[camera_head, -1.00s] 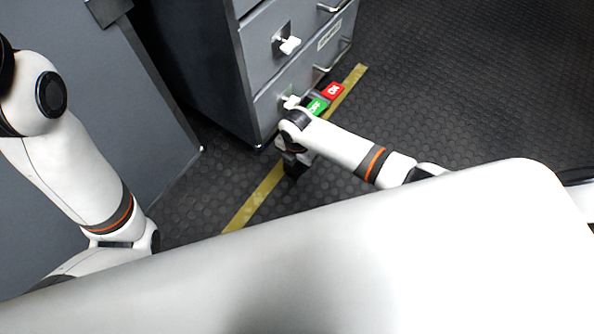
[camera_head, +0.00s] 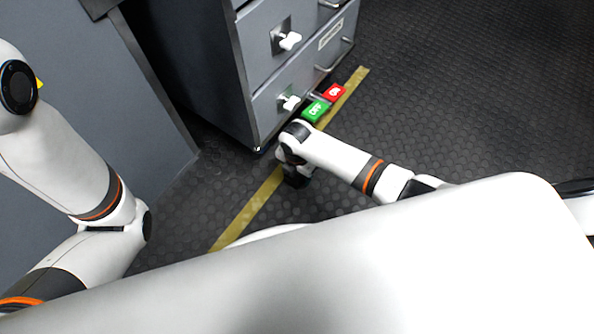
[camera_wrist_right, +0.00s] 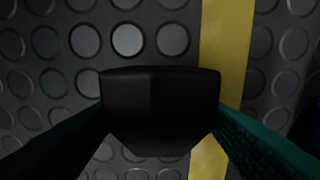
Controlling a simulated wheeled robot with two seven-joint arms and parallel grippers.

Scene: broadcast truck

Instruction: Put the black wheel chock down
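The black wheel chock (camera_wrist_right: 158,108) fills the middle of the right wrist view, between the two teal-sided fingers of my right gripper (camera_wrist_right: 160,118). Both fingers meet its sides, so the gripper is shut on it. The studded floor shows behind and around the chock; I cannot tell whether it touches the floor. In the head view my right gripper (camera_head: 297,179) points down beside the yellow floor stripe, in front of the cabinet; the chock cannot be made out there. My left arm shows at the left, but its gripper is out of view.
A grey drawer cabinet (camera_head: 245,70) with white knobs stands beyond my right gripper. A green OFF block (camera_head: 315,110) and a red block (camera_head: 334,94) lie at its foot, by the yellow stripe (camera_head: 247,213). Dark studded floor (camera_head: 450,110) to the right is clear.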

